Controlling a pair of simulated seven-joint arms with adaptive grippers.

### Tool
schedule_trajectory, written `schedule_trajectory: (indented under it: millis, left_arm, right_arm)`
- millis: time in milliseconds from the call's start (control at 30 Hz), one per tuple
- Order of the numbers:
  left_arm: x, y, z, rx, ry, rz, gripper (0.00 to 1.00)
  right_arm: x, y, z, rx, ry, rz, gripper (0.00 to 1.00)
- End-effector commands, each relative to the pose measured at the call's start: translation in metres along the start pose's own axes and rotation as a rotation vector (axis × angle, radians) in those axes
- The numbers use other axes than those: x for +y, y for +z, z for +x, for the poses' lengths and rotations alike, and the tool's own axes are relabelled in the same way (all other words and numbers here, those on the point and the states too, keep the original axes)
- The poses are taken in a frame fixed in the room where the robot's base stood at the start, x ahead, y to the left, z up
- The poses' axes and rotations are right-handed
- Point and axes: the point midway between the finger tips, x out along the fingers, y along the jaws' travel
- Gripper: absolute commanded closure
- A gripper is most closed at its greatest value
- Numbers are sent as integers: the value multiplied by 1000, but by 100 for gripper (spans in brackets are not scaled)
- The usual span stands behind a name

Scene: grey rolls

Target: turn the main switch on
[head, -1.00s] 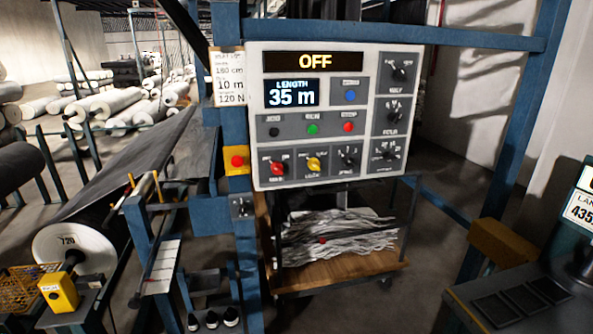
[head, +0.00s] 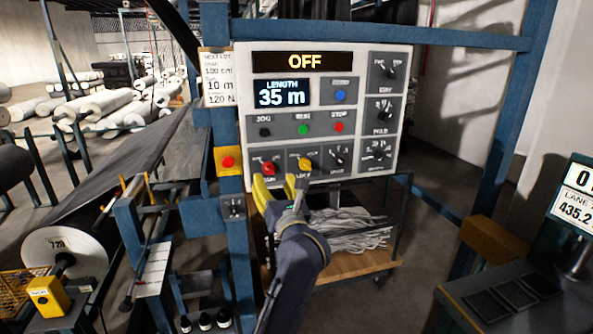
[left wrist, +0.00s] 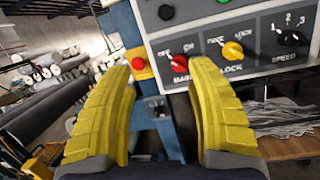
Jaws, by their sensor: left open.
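The main switch is a red rotary knob (head: 268,169) at the lower left of the white control panel (head: 243,120). In the left wrist view the red knob (left wrist: 179,63) sits above the label MAIN, beside the right finger. The panel's top display (head: 304,61) reads OFF. My left gripper (head: 275,182) is open and empty, its yellow fingers just below the knob in the head view. In the left wrist view the gripper (left wrist: 160,68) has its fingers apart; I cannot tell whether they touch the panel. My right gripper is not in view.
A yellow LOCK knob (head: 304,164) is right of the main switch. A red button on a yellow box (head: 228,161) is close on the left, on a blue post (head: 240,270). A wooden cart (head: 350,264) with grey scraps stands below the panel.

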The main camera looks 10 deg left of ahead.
Motion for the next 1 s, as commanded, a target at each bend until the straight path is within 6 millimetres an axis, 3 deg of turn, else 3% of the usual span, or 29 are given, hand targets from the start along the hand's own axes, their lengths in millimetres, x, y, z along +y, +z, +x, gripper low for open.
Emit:
schedule_trajectory:
  millis: [200, 433, 1000]
  left_arm:
    - [-12, -27, -8, 159, -79, -168, 44]
    - [-15, -37, 1, 196, -78, -189, 44]
    - [-23, -54, 97, 193, -76, -185, 44]
  right_arm:
    - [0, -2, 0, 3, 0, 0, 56]
    - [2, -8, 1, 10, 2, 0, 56]
    - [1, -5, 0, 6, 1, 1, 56]
